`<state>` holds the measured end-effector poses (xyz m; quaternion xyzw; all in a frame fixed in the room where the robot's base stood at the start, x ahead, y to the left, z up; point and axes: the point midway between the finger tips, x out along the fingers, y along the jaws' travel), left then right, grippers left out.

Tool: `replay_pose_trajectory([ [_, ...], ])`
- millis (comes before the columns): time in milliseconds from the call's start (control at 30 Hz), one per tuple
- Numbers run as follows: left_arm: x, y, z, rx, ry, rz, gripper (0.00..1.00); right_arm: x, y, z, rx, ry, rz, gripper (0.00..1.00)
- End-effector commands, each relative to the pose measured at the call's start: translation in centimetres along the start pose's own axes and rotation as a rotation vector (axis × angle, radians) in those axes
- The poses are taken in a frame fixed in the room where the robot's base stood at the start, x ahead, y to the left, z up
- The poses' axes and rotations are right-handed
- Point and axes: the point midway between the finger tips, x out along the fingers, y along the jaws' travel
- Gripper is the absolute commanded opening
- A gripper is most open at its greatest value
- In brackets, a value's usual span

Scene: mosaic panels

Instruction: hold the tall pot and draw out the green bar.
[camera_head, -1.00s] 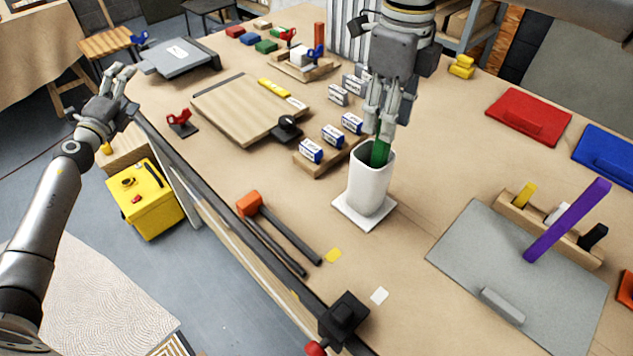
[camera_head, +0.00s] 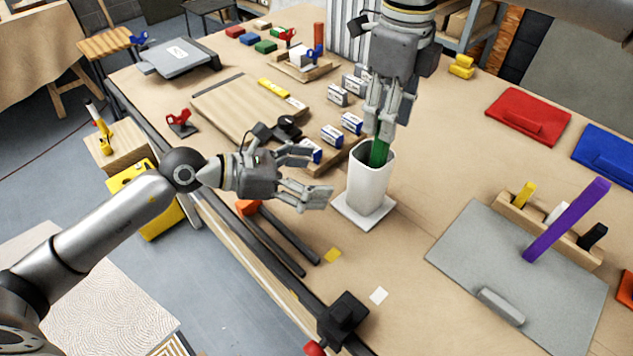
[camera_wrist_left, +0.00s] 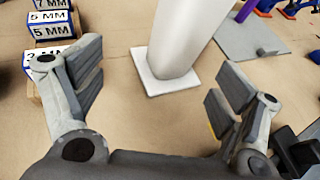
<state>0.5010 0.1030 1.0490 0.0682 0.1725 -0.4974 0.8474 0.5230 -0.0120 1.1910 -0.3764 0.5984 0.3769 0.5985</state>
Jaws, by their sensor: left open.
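The tall white pot (camera_head: 368,186) stands upright on a square white base on the bench; its lower part also shows in the left wrist view (camera_wrist_left: 180,35). The green bar (camera_head: 379,152) stands in the pot, with only a short piece visible above the rim. My right gripper (camera_head: 384,130) points down over the pot mouth with its fingers closed around the bar's top. My left gripper (camera_head: 322,178) is open and empty just left of the pot, its fingers pointing at it. In the left wrist view the pot stands beyond and between the spread fingers (camera_wrist_left: 158,85), apart from them.
Blocks with millimetre labels (camera_head: 332,135) stand behind my left gripper. An orange-headed mallet (camera_head: 285,240) lies near the bench's front edge, below my left arm. A grey board (camera_head: 520,270) with a leaning purple bar (camera_head: 567,220) is at the right.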

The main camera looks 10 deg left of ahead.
Motion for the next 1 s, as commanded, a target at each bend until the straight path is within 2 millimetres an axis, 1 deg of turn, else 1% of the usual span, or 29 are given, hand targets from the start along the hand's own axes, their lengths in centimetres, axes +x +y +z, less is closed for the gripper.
replay_pose_trajectory([
  [33, 0.2, -0.9, -0.1, 0.029, 0.011, -0.017, 0.89, 0.0, 0.0, 0.0, 0.0, 0.0, 0.0, 0.36],
  [100, 0.5, -1.6, -0.3, 0.051, 0.022, -0.033, 0.89, 0.0, 0.0, 0.0, 0.0, 0.0, 0.0, 0.36],
  [167, 0.8, -2.0, -0.3, 0.06, 0.026, -0.039, 0.89, 0.0, 0.0, 0.0, 0.0, 0.0, 0.0, 0.36],
  [267, 1.8, -2.1, -0.4, 0.062, 0.025, -0.043, 0.89, 0.0, 0.0, 0.0, 0.0, 0.0, 0.0, 0.36],
  [600, 7.8, -2.3, -0.5, 0.059, 0.024, -0.041, 0.89, 0.0, 0.0, 0.0, 0.0, 0.0, 0.0, 0.36],
  [700, 9.3, -2.3, -0.5, 0.058, 0.024, -0.04, 0.89, 0.0, 0.0, 0.0, 0.0, 0.0, 0.0, 0.36],
  [833, 10.6, -2.3, -0.6, 0.058, 0.026, -0.039, 0.89, 0.0, 0.0, 0.0, 0.0, 0.0, 0.0, 0.36],
  [1000, 11.2, -2.4, -0.6, 0.059, 0.026, -0.039, 0.89, 0.0, 0.0, 0.0, 0.0, 0.0, 0.0, 0.36],
])
